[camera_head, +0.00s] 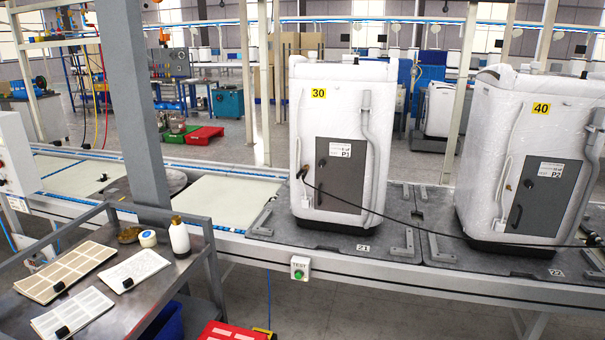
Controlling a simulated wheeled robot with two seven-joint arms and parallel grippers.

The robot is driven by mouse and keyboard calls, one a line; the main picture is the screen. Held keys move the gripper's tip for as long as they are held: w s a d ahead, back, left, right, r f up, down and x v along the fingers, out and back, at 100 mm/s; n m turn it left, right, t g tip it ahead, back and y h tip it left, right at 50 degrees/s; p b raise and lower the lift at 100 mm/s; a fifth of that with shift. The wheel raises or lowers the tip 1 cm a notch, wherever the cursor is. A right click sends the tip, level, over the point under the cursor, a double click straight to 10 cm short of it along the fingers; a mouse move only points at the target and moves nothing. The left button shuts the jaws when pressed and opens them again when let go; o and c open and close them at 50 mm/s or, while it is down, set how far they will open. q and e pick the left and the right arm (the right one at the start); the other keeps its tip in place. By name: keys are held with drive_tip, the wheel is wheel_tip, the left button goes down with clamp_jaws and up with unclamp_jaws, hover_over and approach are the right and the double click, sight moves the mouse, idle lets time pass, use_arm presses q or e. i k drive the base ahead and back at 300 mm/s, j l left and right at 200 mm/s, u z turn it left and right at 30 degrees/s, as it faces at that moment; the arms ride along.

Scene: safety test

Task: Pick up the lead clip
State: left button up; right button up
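A black lead (400,222) runs from the front of the white wrapped unit marked 30 (322,108) across to the right edge of the view. Its left end has a small dark clip-like end with a brownish part (303,173), at the left edge of the unit's grey panel P3 (341,176). Whether it grips a part there is too small to tell. At the right edge, a dark object (592,234) lies by the lead, partly cut off by the frame. Neither of my grippers is in view.
A green TEST button box (300,267) hangs on the conveyor's front. A grey cart (185,290) with papers, black clips and a white bottle (180,238) stands front left, beside a grey post (135,100).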

sight(304, 170)
drive_tip(key=z, duration=1.8)
drive_tip(key=i+j+u, duration=0.15)
drive_tip(key=u, duration=0.9)
drive_tip(key=i+l+u, duration=0.1)
drive_tip(key=i+u, duration=0.35)
drive_tip(key=i+l+u, duration=0.4)
drive_tip(key=i, duration=0.2)
drive_tip(key=i+l, duration=0.25)
drive_tip(key=i, duration=0.2)
drive_tip(key=i+l, duration=0.25)
drive_tip(key=i, duration=0.2)
drive_tip(key=u, duration=0.05)
